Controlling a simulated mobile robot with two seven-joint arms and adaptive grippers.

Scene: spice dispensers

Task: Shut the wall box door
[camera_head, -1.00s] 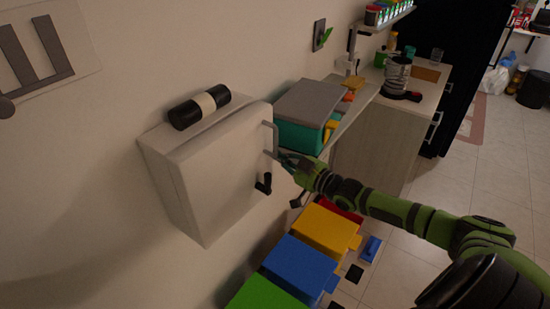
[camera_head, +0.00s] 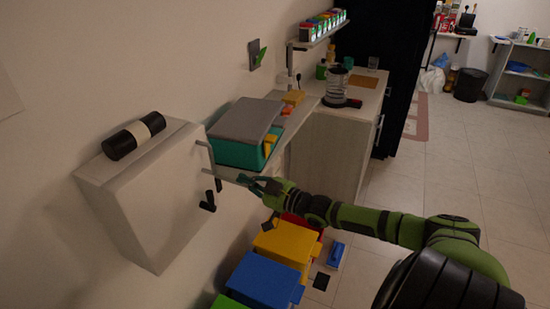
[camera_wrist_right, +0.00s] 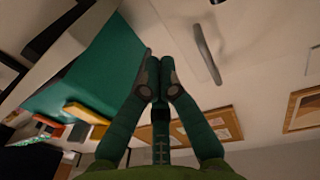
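The white wall box (camera_head: 148,200) hangs on the wall at the left of the head view. Its door (camera_head: 165,190) looks flush with the box, with no clear gap, though a small one could be hidden. The door has a grey bar handle (camera_head: 208,158), which also shows in the right wrist view (camera_wrist_right: 207,54), and a dark lever (camera_head: 209,200) below it. My right gripper (camera_head: 247,180) is right of the handle and apart from it. In the right wrist view its fingertips (camera_wrist_right: 157,68) are together with nothing between them. My left gripper is not in view.
A black and white cylinder (camera_head: 134,136) lies on top of the box. A teal bin with a grey lid (camera_head: 246,121) stands on a shelf just behind my right gripper. Yellow (camera_head: 287,242) and blue (camera_head: 264,281) bins are below. Open floor lies to the right.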

